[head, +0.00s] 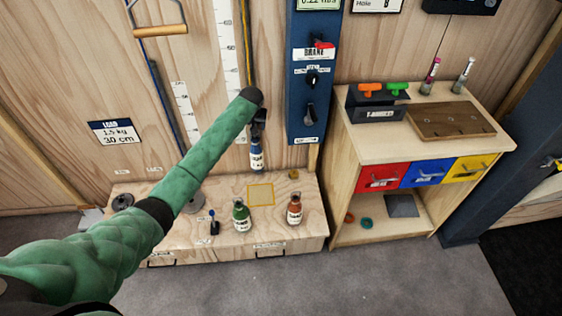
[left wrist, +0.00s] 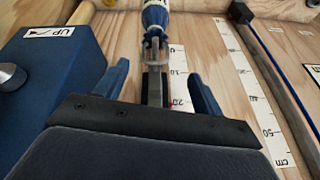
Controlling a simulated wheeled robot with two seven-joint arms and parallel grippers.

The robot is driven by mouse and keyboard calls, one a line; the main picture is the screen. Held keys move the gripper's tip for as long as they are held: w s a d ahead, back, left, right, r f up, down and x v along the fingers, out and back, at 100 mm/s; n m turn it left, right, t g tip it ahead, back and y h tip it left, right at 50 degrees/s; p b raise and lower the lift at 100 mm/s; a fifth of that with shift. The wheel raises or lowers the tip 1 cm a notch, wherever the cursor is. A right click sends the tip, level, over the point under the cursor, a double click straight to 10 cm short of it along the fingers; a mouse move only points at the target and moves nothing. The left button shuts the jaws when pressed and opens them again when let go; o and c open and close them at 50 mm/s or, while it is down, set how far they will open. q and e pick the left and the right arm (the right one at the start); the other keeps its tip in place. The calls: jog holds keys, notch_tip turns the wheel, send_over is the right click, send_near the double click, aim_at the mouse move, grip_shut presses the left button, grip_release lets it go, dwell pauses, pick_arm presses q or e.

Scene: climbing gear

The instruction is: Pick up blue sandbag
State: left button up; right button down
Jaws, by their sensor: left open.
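The blue sandbag (head: 256,157), with a white label, is just below my left gripper (head: 259,116) in the head view. In the left wrist view the blue sandbag (left wrist: 155,15) is at the top, beyond the fingertips. A grey metal bar at its neck runs back between the two blue fingers of my left gripper (left wrist: 160,85). The fingers are apart, with gaps on both sides of the bar. I cannot tell whether the sandbag hangs or rests on something. My right gripper is not in view.
A green bag (head: 241,217) and a red bag (head: 294,210) stand on the low wooden box (head: 270,226), near a yellow square outline (head: 260,194). A blue panel (head: 307,75) with knobs is close right of the gripper. A drawer cabinet (head: 420,145) stands at right.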

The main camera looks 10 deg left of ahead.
pick_arm(q)
jog(key=shift+w+d+f+n, duration=0.25)
jog(key=shift+w+d+n, duration=0.1)
jog(key=shift+n, duration=0.45)
jog(key=shift+w+a+f+n+p, duration=0.15)
jog(key=shift+w+f+p, duration=0.15)
jog(key=shift+f, duration=0.35)
jog(key=shift+w+f+n+p, duration=0.15)
jog(key=shift+w+f+p, duration=0.15)
jog(key=shift+f, duration=0.3)
jog(key=p+x, duration=0.2)
jog(key=x, duration=0.1)
jog(key=shift+a, duration=0.15)
jog(key=shift+x, duration=0.95)
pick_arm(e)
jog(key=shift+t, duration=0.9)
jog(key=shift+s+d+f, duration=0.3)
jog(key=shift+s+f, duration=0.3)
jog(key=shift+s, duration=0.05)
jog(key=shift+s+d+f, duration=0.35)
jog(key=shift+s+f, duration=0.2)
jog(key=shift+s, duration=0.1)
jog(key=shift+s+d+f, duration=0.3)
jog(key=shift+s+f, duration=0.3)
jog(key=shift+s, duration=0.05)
pick_arm(q)
grip_shut()
